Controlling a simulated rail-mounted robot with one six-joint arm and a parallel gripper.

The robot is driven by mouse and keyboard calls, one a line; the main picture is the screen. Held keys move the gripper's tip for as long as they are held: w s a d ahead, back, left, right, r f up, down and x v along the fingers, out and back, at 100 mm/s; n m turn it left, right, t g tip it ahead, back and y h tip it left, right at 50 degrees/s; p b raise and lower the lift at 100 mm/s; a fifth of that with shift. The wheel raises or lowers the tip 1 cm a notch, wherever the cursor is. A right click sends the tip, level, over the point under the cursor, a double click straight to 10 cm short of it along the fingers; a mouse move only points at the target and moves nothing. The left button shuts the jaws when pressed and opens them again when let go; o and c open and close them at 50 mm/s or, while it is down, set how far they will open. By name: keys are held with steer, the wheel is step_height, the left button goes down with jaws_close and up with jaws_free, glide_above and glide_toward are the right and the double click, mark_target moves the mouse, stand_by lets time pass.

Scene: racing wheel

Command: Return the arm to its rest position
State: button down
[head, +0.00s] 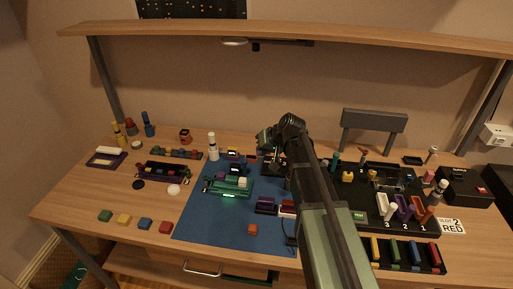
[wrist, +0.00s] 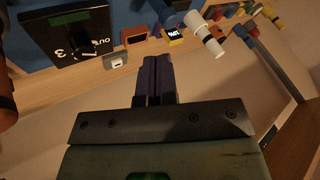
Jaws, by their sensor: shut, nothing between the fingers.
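My arm (head: 318,190) rises from the bottom right of the head view and reaches over the table (head: 75,205) and the blue mat (head: 215,230). In the head view my gripper is mostly hidden by the arm's bent end near the mat's back edge. In the wrist view my gripper (wrist: 155,62) shows its two dark fingers side by side, shut with nothing between them. The fingers appear clear of the objects beyond them.
Several coloured blocks line the front left. A black rack (head: 345,205) with upright coloured pieces stands right of my arm. A shelf (head: 180,31) spans above the table.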

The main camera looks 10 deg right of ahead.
steer(key=s+a+f+g+h, duration=0.2)
steer(key=s+g+h, duration=0.3)
steer(key=s, duration=1.9)
steer(key=shift+s, duration=0.25)
steer(key=shift+a, duration=0.15)
